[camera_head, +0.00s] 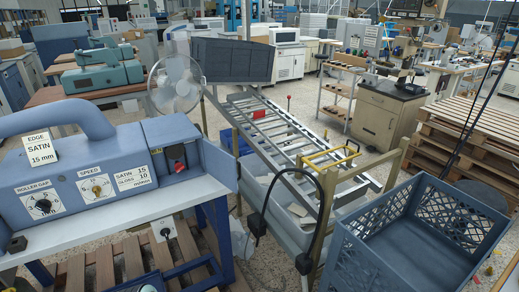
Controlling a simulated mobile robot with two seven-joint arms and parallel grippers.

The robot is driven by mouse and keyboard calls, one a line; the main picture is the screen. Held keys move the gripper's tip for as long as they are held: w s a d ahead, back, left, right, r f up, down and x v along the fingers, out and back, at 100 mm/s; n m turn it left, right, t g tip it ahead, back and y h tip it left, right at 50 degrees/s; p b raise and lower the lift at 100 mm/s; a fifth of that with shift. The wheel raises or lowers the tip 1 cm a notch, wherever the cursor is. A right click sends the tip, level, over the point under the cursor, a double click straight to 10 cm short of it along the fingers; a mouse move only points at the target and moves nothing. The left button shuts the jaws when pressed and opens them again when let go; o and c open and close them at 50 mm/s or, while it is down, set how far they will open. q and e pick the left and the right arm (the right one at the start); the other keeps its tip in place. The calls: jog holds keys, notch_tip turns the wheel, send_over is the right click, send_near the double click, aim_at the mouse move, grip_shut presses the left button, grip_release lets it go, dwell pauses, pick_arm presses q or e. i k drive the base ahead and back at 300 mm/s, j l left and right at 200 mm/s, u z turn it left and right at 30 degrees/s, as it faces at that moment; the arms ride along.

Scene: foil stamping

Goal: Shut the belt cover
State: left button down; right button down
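A blue-grey machine (85,190) stands on a bench at the left, with labels for edge satin, roller gap and speed. At its right end is a box-like housing (167,135) with a red switch on its front. A flat blue-grey panel (224,171) stands out from that end, apart from the front face, and looks like a cover swung open. I cannot tell its hinge clearly. Neither of my grippers is in view.
The bench top (120,212) runs below the machine. A slatted conveyor frame (285,130) with a yellow handle stands in the middle. An empty blue-grey crate (365,262) is at the lower right, and wooden pallets (465,135) are behind it. A fan (175,85) stands behind the machine.

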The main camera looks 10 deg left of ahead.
aim_at(219, 164)
jog(key=i+j+z, duration=0.15)
jog(key=j+z, duration=0.6)
jog(key=j, duration=0.2)
jog(key=i, duration=0.05)
